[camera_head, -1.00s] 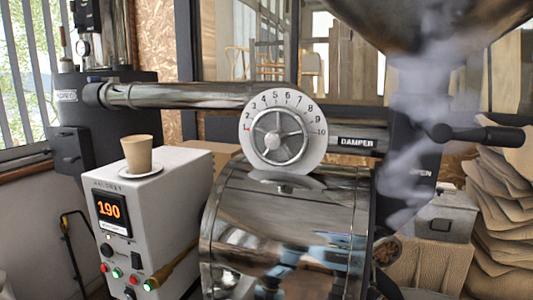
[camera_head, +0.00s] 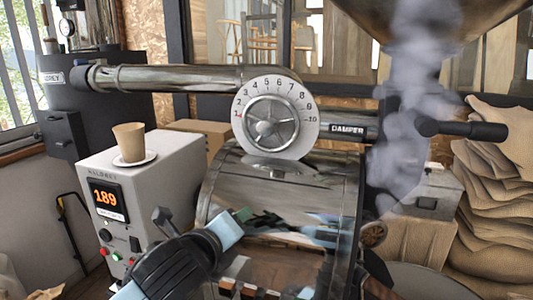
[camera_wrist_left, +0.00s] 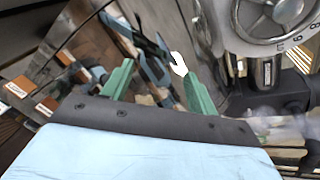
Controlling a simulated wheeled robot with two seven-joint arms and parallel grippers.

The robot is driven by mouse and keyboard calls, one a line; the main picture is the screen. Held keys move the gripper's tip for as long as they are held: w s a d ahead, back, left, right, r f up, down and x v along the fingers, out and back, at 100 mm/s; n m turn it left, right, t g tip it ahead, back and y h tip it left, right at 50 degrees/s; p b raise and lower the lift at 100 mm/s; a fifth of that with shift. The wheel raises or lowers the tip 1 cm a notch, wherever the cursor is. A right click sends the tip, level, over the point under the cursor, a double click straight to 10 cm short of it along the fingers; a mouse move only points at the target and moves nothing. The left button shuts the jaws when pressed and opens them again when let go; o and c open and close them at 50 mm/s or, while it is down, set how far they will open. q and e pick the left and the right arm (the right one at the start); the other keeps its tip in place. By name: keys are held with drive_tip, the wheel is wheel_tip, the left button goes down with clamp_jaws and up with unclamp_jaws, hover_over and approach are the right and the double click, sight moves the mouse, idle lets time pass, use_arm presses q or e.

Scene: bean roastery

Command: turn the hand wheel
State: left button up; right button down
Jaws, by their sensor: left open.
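The hand wheel (camera_head: 270,122) is a silver spoked wheel in front of a round white numbered dial plate (camera_head: 302,123). It sits above the shiny drum beside the DAMPER label. In the left wrist view, part of the hand wheel (camera_wrist_left: 270,15) shows at the top right. My left gripper (camera_head: 246,214) is in front of the drum, below the wheel and apart from it. Its green fingers are open and empty in the left wrist view (camera_wrist_left: 158,70). My right gripper is not in view.
A grey control box (camera_head: 135,205) with a display reading 189 stands at left, with a paper cup (camera_head: 129,142) on a saucer on top. A horizontal pipe (camera_head: 170,78) runs left of the dial. A black handle (camera_head: 465,130) sticks out at right, near rising smoke and stacked sacks (camera_head: 500,190).

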sight(265, 130)
use_arm(q)
wheel_tip(265, 130, up, 15)
drive_tip(key=w+d+m+t+h, duration=0.2)
drive_tip(key=d+m+t, duration=0.15)
drive_tip(key=m, duration=0.95)
drive_tip(key=x, duration=0.4)
drive_tip(key=p+x, duration=0.1)
drive_tip(key=x, duration=0.3)
drive_tip(key=a+p+x, duration=0.1)
drive_tip(key=x, duration=0.4)
drive_tip(key=shift+w+r, duration=0.1)
drive_tip(key=shift+r, duration=0.05)
clamp_jaws()
drive_tip(key=shift+d, duration=0.1)
